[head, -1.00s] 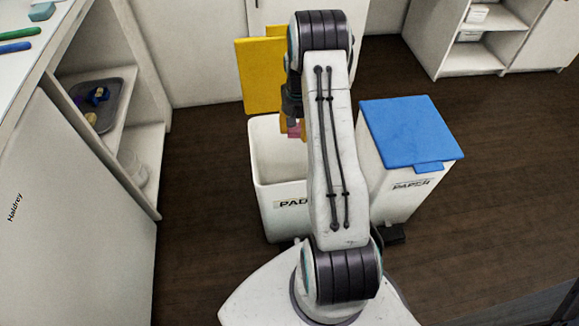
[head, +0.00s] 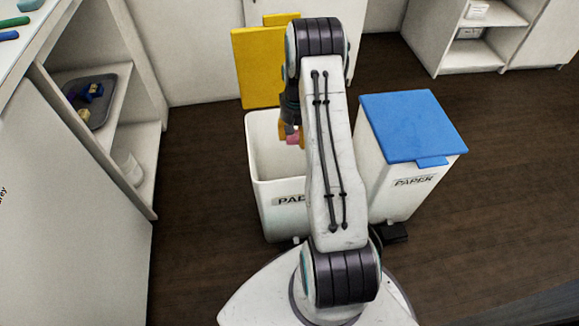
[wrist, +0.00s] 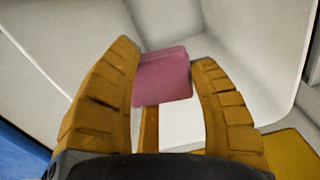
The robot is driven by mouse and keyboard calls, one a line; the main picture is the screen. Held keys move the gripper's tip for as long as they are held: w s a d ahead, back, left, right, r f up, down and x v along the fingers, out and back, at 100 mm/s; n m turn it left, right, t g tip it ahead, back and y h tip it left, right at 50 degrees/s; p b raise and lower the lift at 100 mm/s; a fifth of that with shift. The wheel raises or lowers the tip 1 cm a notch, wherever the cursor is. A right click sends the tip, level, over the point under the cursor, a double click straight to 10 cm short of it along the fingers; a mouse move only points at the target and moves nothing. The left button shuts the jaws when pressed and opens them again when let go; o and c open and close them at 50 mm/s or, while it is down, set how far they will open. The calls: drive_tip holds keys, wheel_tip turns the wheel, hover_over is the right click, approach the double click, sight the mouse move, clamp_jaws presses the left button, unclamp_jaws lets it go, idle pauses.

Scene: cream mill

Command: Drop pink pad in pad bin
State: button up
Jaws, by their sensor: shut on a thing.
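The pink pad (wrist: 162,78) is between the two yellow-brown fingers of my gripper (wrist: 166,85) in the wrist view. My gripper is shut on it. The white pad bin (head: 283,198) stands open in front of me in the head view, with its yellow lid (head: 259,68) raised at the back. My gripper (head: 293,136) and the pad (head: 294,140) are over the bin's mouth, partly hidden by my arm. The wrist view shows the pale inside walls of the bin (wrist: 235,30) around and below the pad. The pad does not touch the bin floor that I can see.
A white paper bin with a shut blue lid (head: 412,127) stands just right of the pad bin. A white shelf unit (head: 138,135) with a grey tray (head: 103,113) of small items is at the left. Dark floor lies between.

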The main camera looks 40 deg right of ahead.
drive_tip(key=o, duration=1.3)
drive_tip(key=shift+c, duration=0.2)
wheel_tip(320, 180, up, 12)
drive_tip(key=shift+r, duration=0.1)
